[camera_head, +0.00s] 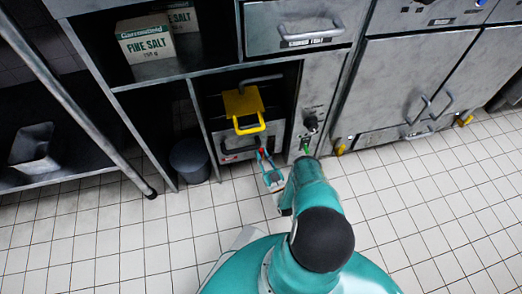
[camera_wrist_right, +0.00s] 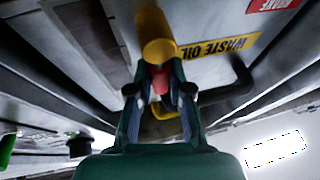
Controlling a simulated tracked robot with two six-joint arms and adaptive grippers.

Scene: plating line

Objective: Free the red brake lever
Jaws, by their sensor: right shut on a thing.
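The red brake lever (camera_wrist_right: 160,82) sits between the fingertips of my right gripper (camera_wrist_right: 160,92), just in front of a yellow part. My right gripper is shut on it; the fingers cover most of it. In the head view the red lever (camera_head: 262,151) is a small spot at my right gripper (camera_head: 267,162), low on the front of a grey waste oil unit (camera_head: 232,144) inside an open bay. A red label (camera_wrist_right: 272,4) partly reading BRAKE and a yellow WASTE OIL label (camera_wrist_right: 218,47) show in the wrist view. My left gripper is not in view.
A yellow bracket (camera_head: 243,104) tops the unit. A dark bin (camera_head: 190,160) stands to its left, a narrow panel with a black knob (camera_head: 311,124) to its right. A dark bent bar (camera_wrist_right: 238,86) lies close to my right fingers. The tiled floor (camera_head: 105,235) is clear.

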